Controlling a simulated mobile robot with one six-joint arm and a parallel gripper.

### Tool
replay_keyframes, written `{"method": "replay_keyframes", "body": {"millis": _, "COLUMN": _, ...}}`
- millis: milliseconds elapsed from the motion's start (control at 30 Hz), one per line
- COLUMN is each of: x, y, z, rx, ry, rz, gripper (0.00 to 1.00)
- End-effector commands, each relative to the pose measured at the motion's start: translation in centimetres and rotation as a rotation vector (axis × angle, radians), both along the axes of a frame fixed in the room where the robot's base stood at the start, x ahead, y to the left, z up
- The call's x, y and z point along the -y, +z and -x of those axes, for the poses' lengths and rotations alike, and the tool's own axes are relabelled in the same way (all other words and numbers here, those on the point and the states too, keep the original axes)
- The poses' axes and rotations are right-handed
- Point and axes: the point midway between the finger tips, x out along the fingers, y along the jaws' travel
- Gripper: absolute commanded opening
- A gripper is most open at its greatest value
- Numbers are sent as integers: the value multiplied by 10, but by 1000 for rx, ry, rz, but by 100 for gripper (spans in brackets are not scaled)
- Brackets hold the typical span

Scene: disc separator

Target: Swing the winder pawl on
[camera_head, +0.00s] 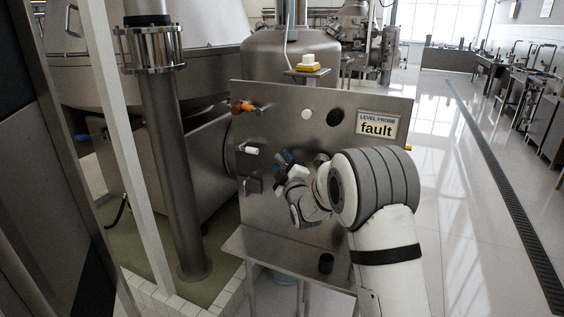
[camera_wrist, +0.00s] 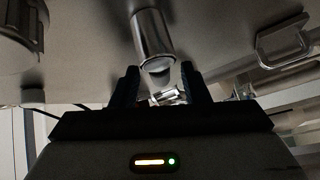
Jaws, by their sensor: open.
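My gripper (camera_head: 283,164) is in front of the steel panel (camera_head: 280,225), its dark fingers toward the panel face. In the wrist view my gripper (camera_wrist: 158,78) is open. A shiny metal cylinder (camera_wrist: 154,35) with a rounded end shows just beyond and between the fingertips; I cannot tell whether they touch it. On the panel's left side are an orange-ended lever (camera_head: 242,107), a white-tipped lever (camera_head: 250,150) and a small metal bracket (camera_head: 252,185). I cannot tell which part is the winder pawl. My arm hides the panel's lower right.
A sign reading "LEVEL PROBE fault" (camera_head: 378,126) is at the panel's upper right. A yellow-and-white block (camera_head: 307,63) stands above the panel's top edge. A metal loop (camera_wrist: 284,40) is right of the fingers. A steel column (camera_head: 180,180) stands left; open floor (camera_head: 460,200) lies right.

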Motion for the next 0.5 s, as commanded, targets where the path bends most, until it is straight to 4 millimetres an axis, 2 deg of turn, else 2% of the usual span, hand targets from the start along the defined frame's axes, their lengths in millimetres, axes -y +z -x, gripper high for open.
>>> {"method": "replay_keyframes", "body": {"millis": 267, "x": -1, "y": 0, "z": -2, "rx": 0, "ry": 0, "rz": -1, "gripper": 41}}
{"method": "replay_keyframes", "body": {"millis": 500, "x": -2, "y": 0, "z": -2, "rx": 0, "ry": 1, "rz": -1, "gripper": 23}}
